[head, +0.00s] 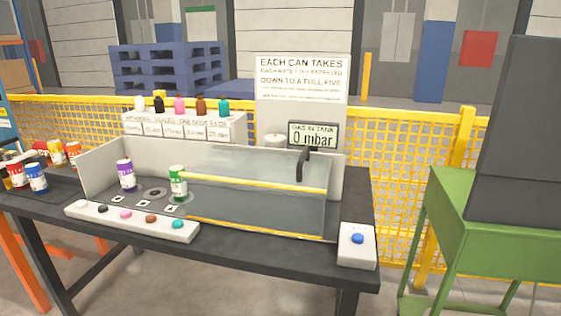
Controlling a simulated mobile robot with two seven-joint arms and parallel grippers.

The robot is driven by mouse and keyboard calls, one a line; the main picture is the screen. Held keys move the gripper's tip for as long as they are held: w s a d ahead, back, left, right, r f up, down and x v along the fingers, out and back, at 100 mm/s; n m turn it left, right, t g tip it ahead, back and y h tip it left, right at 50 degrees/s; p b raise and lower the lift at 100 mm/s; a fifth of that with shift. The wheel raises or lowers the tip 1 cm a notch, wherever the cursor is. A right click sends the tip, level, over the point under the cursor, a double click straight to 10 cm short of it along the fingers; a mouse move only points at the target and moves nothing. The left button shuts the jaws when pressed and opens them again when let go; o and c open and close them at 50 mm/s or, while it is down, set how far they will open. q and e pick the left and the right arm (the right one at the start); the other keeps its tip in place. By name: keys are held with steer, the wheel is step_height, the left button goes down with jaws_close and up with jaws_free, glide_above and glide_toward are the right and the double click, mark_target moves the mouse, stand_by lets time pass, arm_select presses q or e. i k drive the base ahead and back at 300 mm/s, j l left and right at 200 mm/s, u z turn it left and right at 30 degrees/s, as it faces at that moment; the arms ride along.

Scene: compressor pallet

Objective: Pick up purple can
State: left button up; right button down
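The purple can (126,175) has a white label band. It stands upright at the left end of the grey-walled station on the dark table, next to a round dark spot on the station floor. A green can (178,184) stands upright to its right, by the clear tank (260,200) with yellow edges. Neither of my grippers is in the head view, and nothing touches the purple can.
A strip of coloured buttons (131,220) lies in front of the cans. Several cans (37,177) cluster at the table's left end. A blue-button box (357,245) sits at the front right. A green stand (500,215) is further right.

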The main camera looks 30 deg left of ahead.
mark_target(125, 167)
steer(key=u, duration=1.85)
steer(key=j+z, duration=0.1)
steer(key=z, duration=0.95)
steer(key=i+j+z, duration=0.1)
steer(key=j+z, duration=0.25)
steer(key=i+j+z, duration=0.1)
steer(key=j+z, duration=0.55)
steer(key=j, duration=0.45)
steer(key=k+j+z, duration=0.1)
steer(key=j+z, duration=0.25)
steer(key=j, duration=0.35)
